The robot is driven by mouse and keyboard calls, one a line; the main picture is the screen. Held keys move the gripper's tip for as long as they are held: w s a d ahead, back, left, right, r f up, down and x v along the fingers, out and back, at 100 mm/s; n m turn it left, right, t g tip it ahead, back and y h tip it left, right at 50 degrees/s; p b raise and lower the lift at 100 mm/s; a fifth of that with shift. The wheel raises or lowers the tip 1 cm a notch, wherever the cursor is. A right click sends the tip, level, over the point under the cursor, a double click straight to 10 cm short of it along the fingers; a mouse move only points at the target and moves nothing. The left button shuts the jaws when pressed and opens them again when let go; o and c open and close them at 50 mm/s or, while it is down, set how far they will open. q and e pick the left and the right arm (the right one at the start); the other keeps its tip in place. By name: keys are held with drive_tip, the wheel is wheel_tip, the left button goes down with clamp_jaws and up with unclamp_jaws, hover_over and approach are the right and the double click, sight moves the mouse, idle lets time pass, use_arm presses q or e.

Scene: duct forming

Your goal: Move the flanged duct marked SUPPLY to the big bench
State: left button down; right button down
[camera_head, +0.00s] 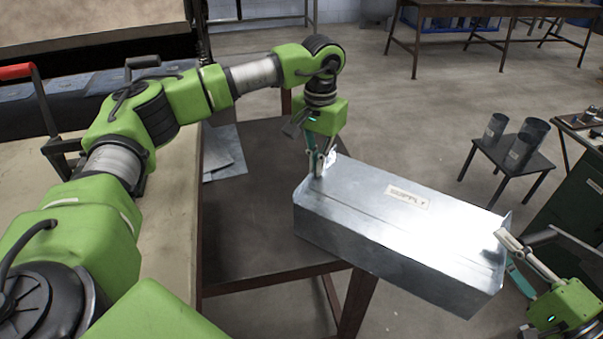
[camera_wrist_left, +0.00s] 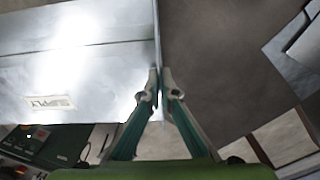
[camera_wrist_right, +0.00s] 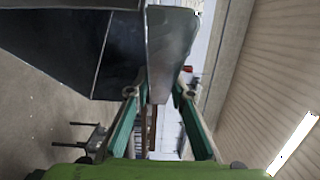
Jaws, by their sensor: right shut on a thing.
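The flanged duct (camera_head: 400,220) is a long shiny sheet-metal box with a SUPPLY label on top; the label also shows in the left wrist view (camera_wrist_left: 50,102). Its left end is over the corner of a dark-topped table (camera_head: 245,235), and the rest extends past the edge over the floor. I cannot tell whether it touches the table. My left gripper (camera_head: 318,168) is shut on the left end flange, which passes between the fingertips (camera_wrist_left: 160,88). My right gripper (camera_head: 512,250) is shut on the right end flange, also seen in the right wrist view (camera_wrist_right: 170,55).
A beige-topped bench (camera_head: 170,245) lies along the left; I cannot tell which bench is the big one. Flat metal sheets (camera_head: 222,150) lie on the dark table. A small stand (camera_head: 490,150) with dark cylinders and a green cabinet (camera_head: 573,205) are at right. Another long bench (camera_head: 500,8) stands behind.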

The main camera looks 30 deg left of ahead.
use_arm(q)
drive_tip(key=shift+a+f, duration=0.1)
drive_tip(key=shift+f, duration=0.1)
use_arm(e)
drive_tip(key=shift+r, duration=0.1)
use_arm(q)
drive_tip(key=c, duration=2.7)
unclamp_jaws()
drive_tip(key=shift+s+f, duration=0.1)
use_arm(e)
drive_tip(key=c, duration=2.1)
unclamp_jaws()
drive_tip(key=shift+c, duration=0.2)
use_arm(q)
drive_tip(key=o, duration=0.4)
use_arm(e)
drive_tip(key=o, duration=0.3)
drive_tip(key=shift+f, duration=0.2)
